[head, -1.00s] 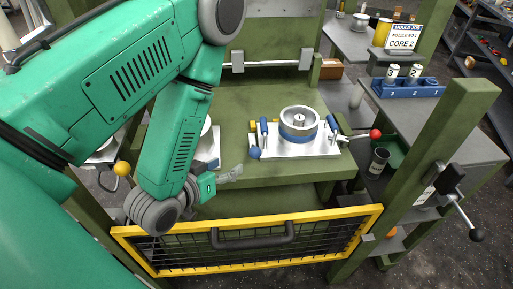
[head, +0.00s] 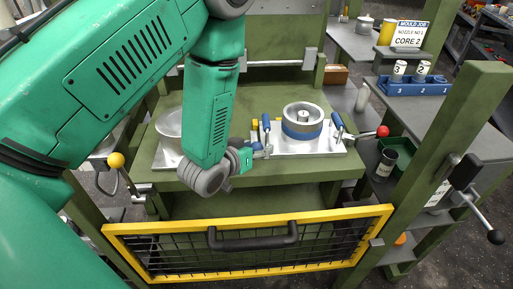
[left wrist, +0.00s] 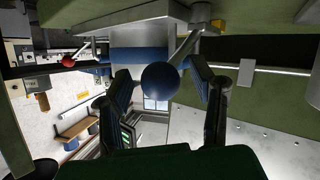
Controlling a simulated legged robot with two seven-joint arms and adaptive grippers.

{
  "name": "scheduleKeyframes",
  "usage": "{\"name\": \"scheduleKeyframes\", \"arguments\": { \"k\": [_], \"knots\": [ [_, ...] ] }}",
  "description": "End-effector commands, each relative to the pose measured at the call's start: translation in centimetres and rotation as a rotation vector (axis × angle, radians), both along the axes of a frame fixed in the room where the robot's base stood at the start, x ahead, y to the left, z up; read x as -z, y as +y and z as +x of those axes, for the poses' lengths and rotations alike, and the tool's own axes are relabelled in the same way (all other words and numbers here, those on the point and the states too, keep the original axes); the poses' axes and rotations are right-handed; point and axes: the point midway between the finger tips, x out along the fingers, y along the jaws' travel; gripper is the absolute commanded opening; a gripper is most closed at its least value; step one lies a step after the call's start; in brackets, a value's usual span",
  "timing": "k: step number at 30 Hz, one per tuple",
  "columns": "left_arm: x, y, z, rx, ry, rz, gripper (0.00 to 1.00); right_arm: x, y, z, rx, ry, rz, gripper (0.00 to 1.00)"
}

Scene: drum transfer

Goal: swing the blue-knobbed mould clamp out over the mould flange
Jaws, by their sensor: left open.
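The mould (head: 303,113) is a silver ring with a blue band, on a bright plate (head: 318,152) on the green bench. In the left wrist view the blue knob (left wrist: 167,83) is a round ball on a metal lever (left wrist: 188,46). My left gripper (head: 264,150) is at the left front corner of the plate and largely hides this knob in the head view. In the left wrist view, the fingers of my left gripper (left wrist: 162,88) are open, one on each side of the knob. Contact cannot be told. My right gripper is not in view.
A red-knobbed lever (head: 382,131) sticks out right of the plate. Blue handles (head: 337,122) flank the mould. A yellow-framed mesh guard (head: 270,218) stands in front. A green post (head: 440,150) and side shelf with a blue rack (head: 405,89) are right.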

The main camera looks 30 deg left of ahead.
Motion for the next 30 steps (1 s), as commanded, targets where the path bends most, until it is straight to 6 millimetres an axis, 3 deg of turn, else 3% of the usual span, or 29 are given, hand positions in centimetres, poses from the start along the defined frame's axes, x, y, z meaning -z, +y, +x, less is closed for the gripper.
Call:
{"name": "scheduleKeyframes", "arguments": {
  "k": [9, 10, 14, 30],
  "knots": [
    [0.31, 0.45, 0.26, -0.001, 0.001, -0.004, 0.51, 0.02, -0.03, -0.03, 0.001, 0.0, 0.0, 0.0],
    [0.33, 0.49, 0.27, -0.001, 0.001, -0.004, 0.44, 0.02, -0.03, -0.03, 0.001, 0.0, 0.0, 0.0],
    [0.34, 0.49, 0.25, -0.001, 0.001, -0.005, 0.0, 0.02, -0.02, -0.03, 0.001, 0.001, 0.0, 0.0],
    [0.22, 0.69, 0.14, 0.069, -0.002, -0.004, 0.0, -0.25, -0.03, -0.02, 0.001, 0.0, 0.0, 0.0]
  ]
}}
